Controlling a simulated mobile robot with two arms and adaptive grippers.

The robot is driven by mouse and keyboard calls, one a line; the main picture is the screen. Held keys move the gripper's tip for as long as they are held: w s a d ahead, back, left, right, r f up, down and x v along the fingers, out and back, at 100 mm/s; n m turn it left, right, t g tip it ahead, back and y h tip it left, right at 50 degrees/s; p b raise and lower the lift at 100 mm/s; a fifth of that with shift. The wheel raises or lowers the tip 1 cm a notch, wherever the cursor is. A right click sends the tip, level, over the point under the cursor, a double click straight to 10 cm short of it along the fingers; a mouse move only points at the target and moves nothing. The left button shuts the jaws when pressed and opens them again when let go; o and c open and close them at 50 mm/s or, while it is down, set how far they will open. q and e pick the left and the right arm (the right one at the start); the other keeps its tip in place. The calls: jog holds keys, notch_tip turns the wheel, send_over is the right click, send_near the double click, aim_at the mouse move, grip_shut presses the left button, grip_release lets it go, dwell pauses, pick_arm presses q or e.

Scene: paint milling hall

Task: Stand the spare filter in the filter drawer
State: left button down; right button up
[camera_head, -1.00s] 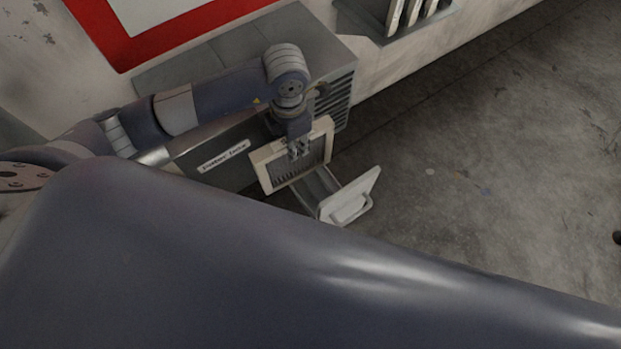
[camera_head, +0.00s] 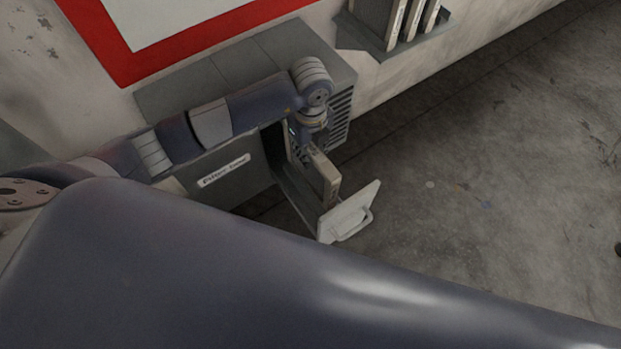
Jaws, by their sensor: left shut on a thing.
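The spare filter (camera_head: 326,177), a beige-framed panel, appears nearly edge-on and upright, lined up along the open filter drawer (camera_head: 295,198). The drawer is pulled out of the grey cabinet, and its pale front with a handle (camera_head: 347,212) faces the open floor. My left gripper (camera_head: 310,147) is shut on the filter from above, at its upper part near the cabinet opening. The filter's lower edge is at or over the drawer; I cannot tell whether it touches the drawer's bottom. My right gripper is not in view.
The grey cabinet (camera_head: 237,70) with a label plate (camera_head: 223,171) and side vents stands against the wall. A wall rack (camera_head: 362,40) at the top holds several similar filters. The concrete floor (camera_head: 500,150) on the right is clear. My own dark arm link fills the foreground.

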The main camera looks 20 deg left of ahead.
pick_arm(q)
notch_tip(320, 180, down, 8)
jog(key=shift+r, duration=0.2)
jog(key=shift+f, duration=0.15)
jog(key=c, duration=1.3)
grip_release()
